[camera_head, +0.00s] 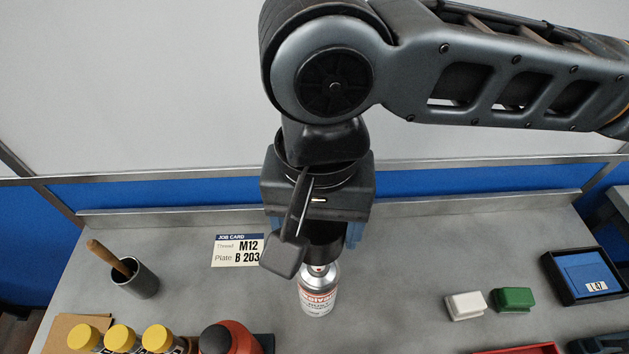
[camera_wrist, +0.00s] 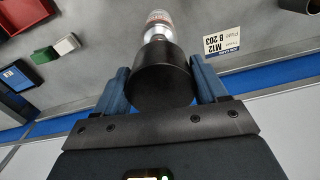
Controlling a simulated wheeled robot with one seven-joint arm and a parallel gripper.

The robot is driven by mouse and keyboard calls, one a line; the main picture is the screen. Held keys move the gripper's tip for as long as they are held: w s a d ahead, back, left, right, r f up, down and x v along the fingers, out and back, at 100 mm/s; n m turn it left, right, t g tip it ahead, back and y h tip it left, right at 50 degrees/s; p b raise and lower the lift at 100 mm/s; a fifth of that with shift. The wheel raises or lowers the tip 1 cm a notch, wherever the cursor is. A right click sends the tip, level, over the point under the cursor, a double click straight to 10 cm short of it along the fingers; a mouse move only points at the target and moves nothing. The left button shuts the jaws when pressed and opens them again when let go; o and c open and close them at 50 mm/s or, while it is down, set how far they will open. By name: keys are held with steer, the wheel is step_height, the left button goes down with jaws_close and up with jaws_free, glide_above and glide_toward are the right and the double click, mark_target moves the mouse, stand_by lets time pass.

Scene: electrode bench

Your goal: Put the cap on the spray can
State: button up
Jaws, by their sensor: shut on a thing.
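The spray can (camera_head: 318,292) stands upright on the grey bench, white and silver with red lettering. Its top, with a small nozzle, shows just below the cap. My gripper (camera_head: 315,236) has blue fingers and is shut on the black cylindrical cap (camera_head: 324,243). In the wrist view the cap (camera_wrist: 160,84) sits between the two fingers of my gripper (camera_wrist: 159,74). The can (camera_wrist: 157,22) shows beyond it, partly hidden by the cap. The cap appears over or close to the can's top; I cannot tell the exact gap.
A job card (camera_head: 238,250) and a grey cup with a wooden handle (camera_head: 140,281) are left of the can. Yellow-capped bottles (camera_head: 120,338) and a red-and-black container (camera_head: 232,340) are front left. White (camera_head: 465,305) and green blocks (camera_head: 513,299) and a black tray (camera_head: 553,272) are right.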

steer(key=shift+s+d+f+b, duration=0.1)
steer(key=shift+f+b, duration=2.1)
steer(key=shift+b, duration=0.2)
steer(key=shift+f+b, duration=0.35)
steer(key=shift+f, duration=0.65)
steer(key=shift+p, duration=0.65)
steer(key=shift+f+p, duration=0.15)
steer(key=shift+p, duration=0.4)
stand_by(0.4)
steer(key=o, duration=1.1)
steer(key=shift+c, duration=0.2)
